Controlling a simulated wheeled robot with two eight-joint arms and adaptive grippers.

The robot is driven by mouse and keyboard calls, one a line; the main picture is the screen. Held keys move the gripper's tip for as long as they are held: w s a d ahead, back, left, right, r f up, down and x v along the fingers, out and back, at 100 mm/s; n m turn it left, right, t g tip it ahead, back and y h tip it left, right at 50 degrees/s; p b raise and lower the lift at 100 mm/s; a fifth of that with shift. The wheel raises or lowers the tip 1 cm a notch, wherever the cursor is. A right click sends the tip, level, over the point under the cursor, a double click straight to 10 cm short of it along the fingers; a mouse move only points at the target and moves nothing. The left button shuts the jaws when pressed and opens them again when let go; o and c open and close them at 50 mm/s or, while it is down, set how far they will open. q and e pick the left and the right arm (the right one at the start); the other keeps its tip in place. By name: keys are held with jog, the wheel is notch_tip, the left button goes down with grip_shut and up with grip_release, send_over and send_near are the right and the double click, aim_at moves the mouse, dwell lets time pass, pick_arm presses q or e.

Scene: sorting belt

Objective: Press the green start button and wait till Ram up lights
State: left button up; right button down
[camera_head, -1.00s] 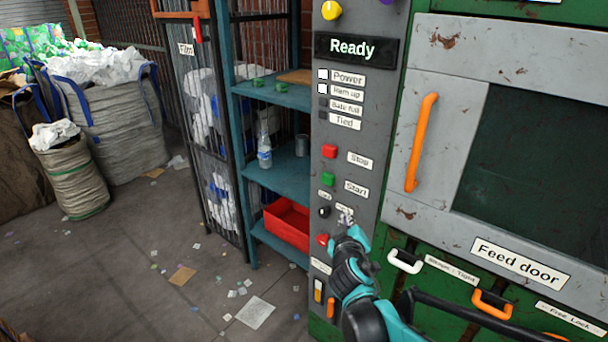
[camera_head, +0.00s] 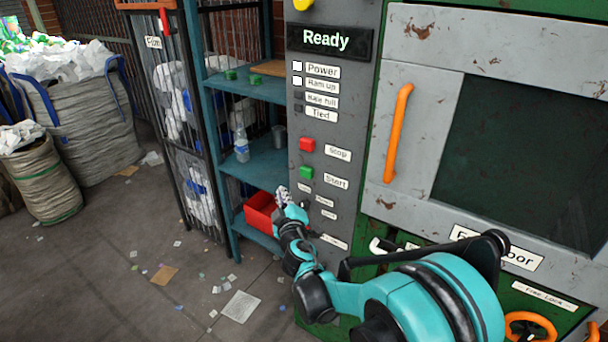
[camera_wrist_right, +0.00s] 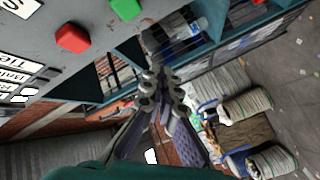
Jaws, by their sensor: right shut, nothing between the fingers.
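The green start button (camera_head: 306,172) sits on the grey control panel (camera_head: 345,125), left of the "Start" label; it also shows at the top of the right wrist view (camera_wrist_right: 126,8). The display (camera_head: 332,40) reads "Ready". The Ram up lamp (camera_head: 297,81) is lit white, like the Power lamp (camera_head: 297,66) above it. The Bale full and Tied lamps below are dark. My right gripper (camera_head: 282,191) is shut and empty, below and left of the green button in the head view and apart from it. My left gripper is out of view.
A red stop button (camera_head: 307,144) sits just above the green one. The feed door (camera_head: 420,130) with its orange handle (camera_head: 398,132) is to the right. A teal shelf (camera_head: 262,160) with a bottle and a red bin (camera_head: 262,211) stands left.

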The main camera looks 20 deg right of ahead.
aim_at(307, 172)
jog(key=w+d, duration=0.5)
jog(key=d, duration=0.1)
jog(key=shift+d, duration=0.3)
dwell(1.4)
jog(key=shift+w+d, duration=0.3)
jog(key=shift+d, duration=0.05)
